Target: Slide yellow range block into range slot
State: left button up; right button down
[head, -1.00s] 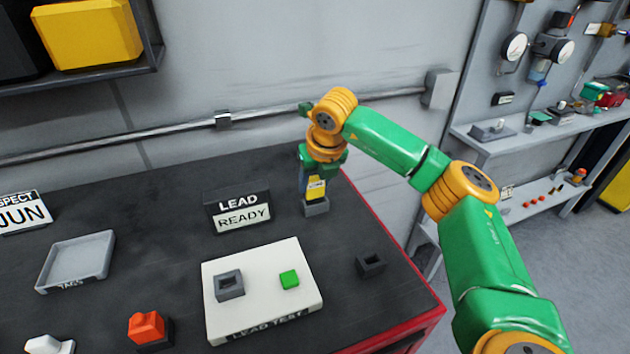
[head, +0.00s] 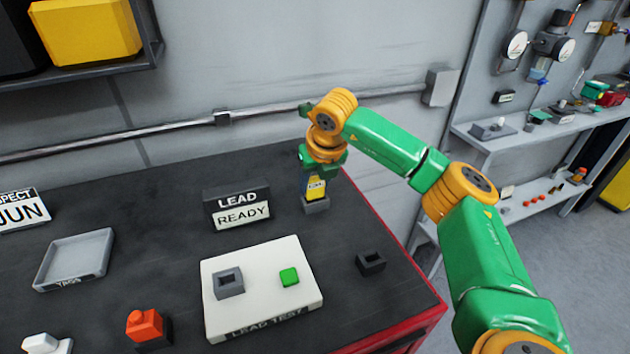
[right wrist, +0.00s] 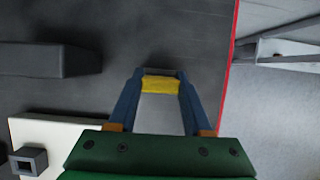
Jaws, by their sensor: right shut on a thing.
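The yellow range block (head: 316,187), with a small pale label, is between the blue fingers of my right gripper (head: 314,186) at the back right of the dark table. The gripper is shut on it and points down. A grey block-shaped holder (head: 316,205) is directly below; the block's lower end meets or overlaps it in the picture, and I cannot tell how deep it sits. In the right wrist view the block's yellow edge (right wrist: 160,84) shows between the fingertips. No slot in view carries a readable range label. My left gripper is not in view.
A white LEAD TEST board (head: 215,322) holds a grey socket (head: 229,284) and a green button (head: 289,277). A dark socket (head: 371,262) stands right of it. The LEAD READY sign (head: 237,209) is left of the gripper. The wall pipe (head: 270,111) runs behind.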

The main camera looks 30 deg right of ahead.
aim_at(318, 186)
jog(key=shift+f+b, duration=0.7)
jog(key=shift+f, duration=0.2)
jog(key=shift+c, duration=1.3)
grip_release()
jog(key=shift+s+d, duration=0.1)
jog(key=shift+s, duration=0.1)
jog(key=b+v, duration=0.1)
jog(key=v, duration=0.5)
jog(key=shift+s+r+b, duration=0.1)
jog(key=shift+r+b, duration=0.2)
jog(key=shift+s+r, duration=0.2)
jog(key=shift+r, duration=0.1)
